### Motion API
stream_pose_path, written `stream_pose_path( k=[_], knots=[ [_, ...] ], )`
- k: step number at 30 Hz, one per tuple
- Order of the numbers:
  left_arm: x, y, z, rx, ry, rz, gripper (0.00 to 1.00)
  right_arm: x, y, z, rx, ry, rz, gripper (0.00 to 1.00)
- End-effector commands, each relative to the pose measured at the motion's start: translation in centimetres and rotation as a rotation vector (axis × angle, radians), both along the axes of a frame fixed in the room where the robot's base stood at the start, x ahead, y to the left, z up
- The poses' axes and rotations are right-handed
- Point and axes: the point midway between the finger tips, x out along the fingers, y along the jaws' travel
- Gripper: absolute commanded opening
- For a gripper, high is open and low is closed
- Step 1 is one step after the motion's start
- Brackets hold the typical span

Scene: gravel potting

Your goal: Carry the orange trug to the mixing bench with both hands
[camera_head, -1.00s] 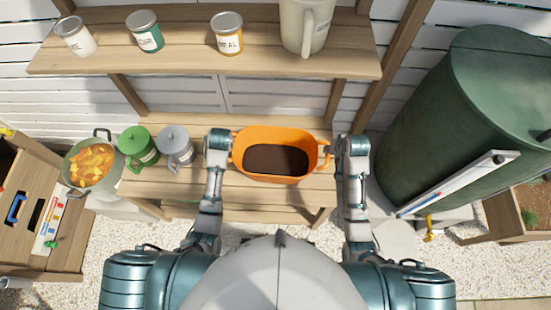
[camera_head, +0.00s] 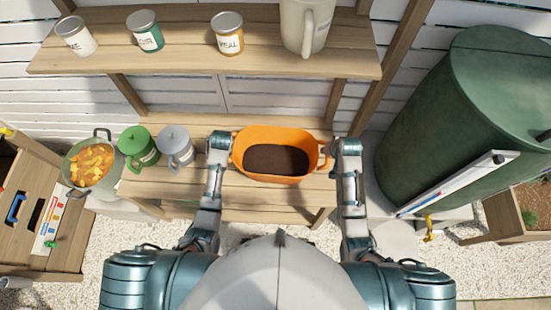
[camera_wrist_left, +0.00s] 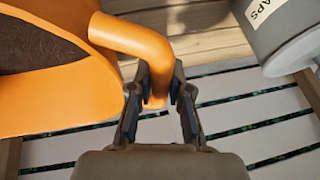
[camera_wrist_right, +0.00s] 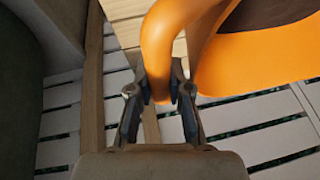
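The orange trug (camera_head: 275,137), holding dark soil (camera_head: 275,160), sits upright on the wooden slatted bench below the shelf. My left gripper (camera_head: 221,142) is at its left handle. In the left wrist view the fingers (camera_wrist_left: 159,88) stand close on both sides of the orange handle (camera_wrist_left: 150,45) and appear shut on it. My right gripper (camera_head: 343,148) is at the right handle (camera_head: 324,155). In the right wrist view its fingers (camera_wrist_right: 160,88) likewise appear shut on the handle (camera_wrist_right: 157,45). The fingertips are hard to see in the head view.
A grey can (camera_head: 175,148) and a green can (camera_head: 138,148) stand left of the trug, the grey one near my left gripper. A pot of orange pieces (camera_head: 92,165) is farther left. A large green barrel (camera_head: 450,120) stands at right. Jars line the shelf (camera_head: 180,60) above.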

Motion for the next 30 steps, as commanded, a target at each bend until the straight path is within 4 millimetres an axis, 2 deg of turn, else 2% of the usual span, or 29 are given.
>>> stream_pose_path(
  k=[14,30],
  knots=[
    [0.1,0.0,0.5,0.001,-0.004,0.0,0.0,0.1,0.0,0.6,0.001,-0.004,0.0,0.0],
    [0.3,0.0,5.6,0.001,-0.014,0.0,0.0,0.3,0.0,5.6,0.001,-0.015,0.0,0.0]
  ],
)
